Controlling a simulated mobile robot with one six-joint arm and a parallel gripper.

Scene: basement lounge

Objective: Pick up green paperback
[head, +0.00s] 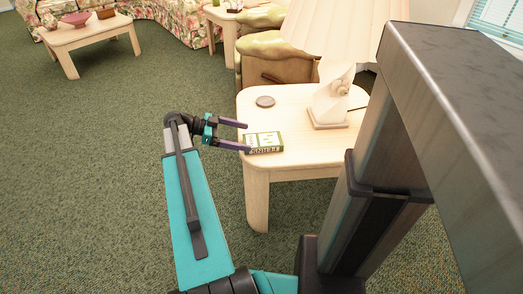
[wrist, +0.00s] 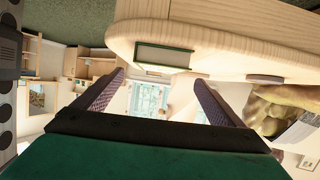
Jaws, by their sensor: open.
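The green paperback (head: 265,143) lies flat at the near left corner of a light wooden side table (head: 295,175). Its green and white cover faces up and lettering shows on its spine. My gripper (head: 240,136) is open, its two purple-grey fingers pointing right at the book's left edge. In the head view the fingertips appear close to the book; I cannot tell whether they touch. In the wrist view the book (wrist: 163,56) shows its pale page edge and green cover beyond the open, empty fingers (wrist: 160,85), against the table's edge (wrist: 235,45).
A lamp with a pleated shade (head: 340,35) and white base (head: 330,103) stands on the table behind the book. A small round grey disc (head: 265,101) lies near the back left. An armchair (head: 270,62) is behind the table. Carpet is clear at left.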

